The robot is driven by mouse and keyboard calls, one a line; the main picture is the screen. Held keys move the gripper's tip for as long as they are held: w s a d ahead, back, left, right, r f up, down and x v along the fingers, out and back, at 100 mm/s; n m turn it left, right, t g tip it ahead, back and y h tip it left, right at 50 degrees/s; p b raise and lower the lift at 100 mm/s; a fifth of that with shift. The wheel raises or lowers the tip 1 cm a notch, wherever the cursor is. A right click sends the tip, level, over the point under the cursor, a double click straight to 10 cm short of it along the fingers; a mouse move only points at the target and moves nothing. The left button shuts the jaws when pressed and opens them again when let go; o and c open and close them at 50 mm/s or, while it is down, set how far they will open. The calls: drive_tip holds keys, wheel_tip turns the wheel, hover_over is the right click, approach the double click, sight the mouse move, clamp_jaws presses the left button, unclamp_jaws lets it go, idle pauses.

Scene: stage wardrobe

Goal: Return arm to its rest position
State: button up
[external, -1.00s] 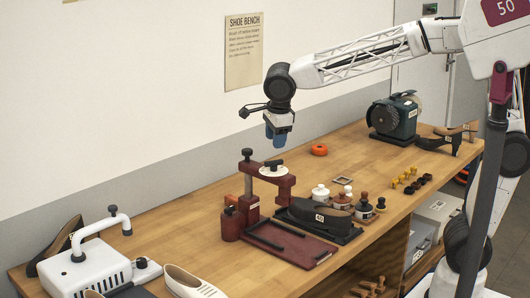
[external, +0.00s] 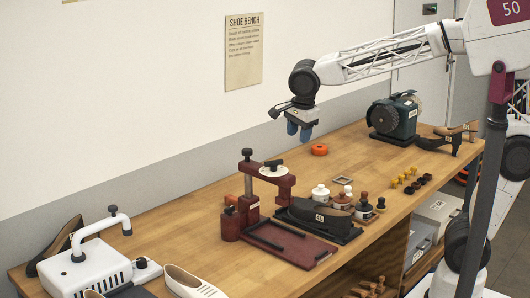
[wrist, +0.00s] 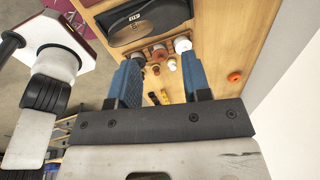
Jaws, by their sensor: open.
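My white lattice arm reaches in from the right in the external view. My gripper (external: 299,133) hangs above the wooden bench (external: 185,220), near its back edge, and holds nothing. Its two blue fingers also show in the wrist view (wrist: 163,90), apart with a clear gap between them. Below and left of it in the external view stands a dark red clamp press (external: 262,190) on the bench. A black shoe (external: 322,216) marked 40 lies on a dark stand beside the press.
An orange ring (external: 319,150) lies below the gripper. A grinder (external: 395,118) stands at the back right. Bottles (external: 320,195) and small knobs (external: 404,177) crowd the bench's right half. A white machine (external: 88,268) stands front left. The air around the gripper is clear.

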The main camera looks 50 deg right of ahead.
drive_tip(key=s+d+f+n, duration=0.4)
drive_tip(key=s+d+n, duration=0.5)
drive_tip(key=s+d, duration=0.2)
drive_tip(key=s+d+f+n, duration=0.4)
drive_tip(key=s+d+n, duration=0.5)
drive_tip(key=s+d, duration=0.2)
drive_tip(key=shift+s+f+n+t+y, duration=0.2)
drive_tip(key=shift+s+n+t+y, duration=0.1)
drive_tip(key=shift+s+n+y, duration=0.1)
drive_tip(key=shift+o, duration=0.5)
drive_tip(key=shift+w+d, duration=0.1)
idle(1.9)
